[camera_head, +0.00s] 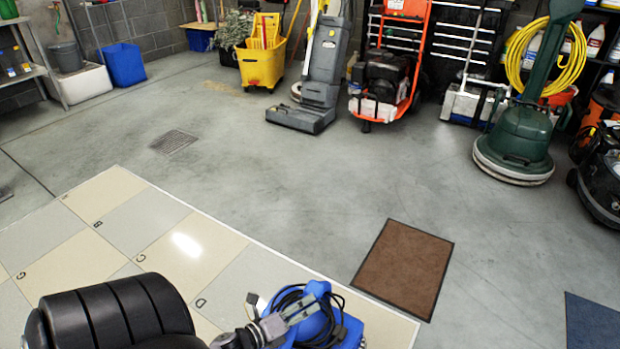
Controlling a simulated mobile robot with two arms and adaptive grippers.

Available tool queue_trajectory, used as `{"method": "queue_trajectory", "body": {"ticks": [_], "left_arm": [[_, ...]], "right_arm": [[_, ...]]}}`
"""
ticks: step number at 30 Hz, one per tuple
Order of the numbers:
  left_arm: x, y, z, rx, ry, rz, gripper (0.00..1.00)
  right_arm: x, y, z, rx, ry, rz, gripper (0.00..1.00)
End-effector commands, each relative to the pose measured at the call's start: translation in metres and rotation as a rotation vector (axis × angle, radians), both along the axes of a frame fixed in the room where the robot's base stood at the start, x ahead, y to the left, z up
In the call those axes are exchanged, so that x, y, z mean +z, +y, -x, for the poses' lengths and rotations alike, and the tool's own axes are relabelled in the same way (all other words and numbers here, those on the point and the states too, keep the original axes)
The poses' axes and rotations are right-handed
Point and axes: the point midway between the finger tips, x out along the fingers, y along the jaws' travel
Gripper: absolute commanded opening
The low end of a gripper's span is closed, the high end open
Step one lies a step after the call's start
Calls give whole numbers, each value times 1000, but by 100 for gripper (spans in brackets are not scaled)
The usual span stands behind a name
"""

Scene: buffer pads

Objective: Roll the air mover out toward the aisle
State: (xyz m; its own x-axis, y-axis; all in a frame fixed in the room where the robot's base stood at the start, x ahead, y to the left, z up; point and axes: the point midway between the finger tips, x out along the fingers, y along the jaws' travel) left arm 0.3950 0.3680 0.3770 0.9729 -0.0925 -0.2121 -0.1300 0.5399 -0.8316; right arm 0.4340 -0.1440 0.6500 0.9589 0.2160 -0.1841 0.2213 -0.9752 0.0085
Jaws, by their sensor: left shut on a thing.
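The blue air mover (350,331) is at the bottom centre, partly cut off by the lower edge of the picture. A black cord is coiled over its top. My left gripper (300,312) reaches in from the left and is shut on the top of the air mover, among the cord loops. The exact grip point is partly hidden by the cord. The air mover appears to be over the edge of the tiled floor panel (232,284). My right gripper is not in view.
A brown mat (405,267) lies on the concrete just beyond, to the right. A dark blue mat (592,325) is at the lower right. A floor drain (173,142) is at the left. A green floor machine (520,140) and a yellow mop bucket (260,66) stand farther back. The middle concrete is clear.

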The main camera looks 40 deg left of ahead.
Motion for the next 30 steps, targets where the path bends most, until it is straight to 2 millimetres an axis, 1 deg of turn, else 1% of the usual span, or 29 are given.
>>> {"method": "queue_trajectory", "body": {"ticks": [1,4,17,18,26,30], "left_arm": [[-3,-2,8,2,9,6,0],[-3,-3,13,2,9,5,0],[-3,-3,16,2,9,4,0],[-3,-3,16,2,9,4,27],[-2,-3,14,1,5,1,45],[-1,-3,13,0,4,1,45]], "right_arm": [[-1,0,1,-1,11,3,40],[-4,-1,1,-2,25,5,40],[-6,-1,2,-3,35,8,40],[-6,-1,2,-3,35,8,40],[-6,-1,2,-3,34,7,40],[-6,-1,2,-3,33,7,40]]}}
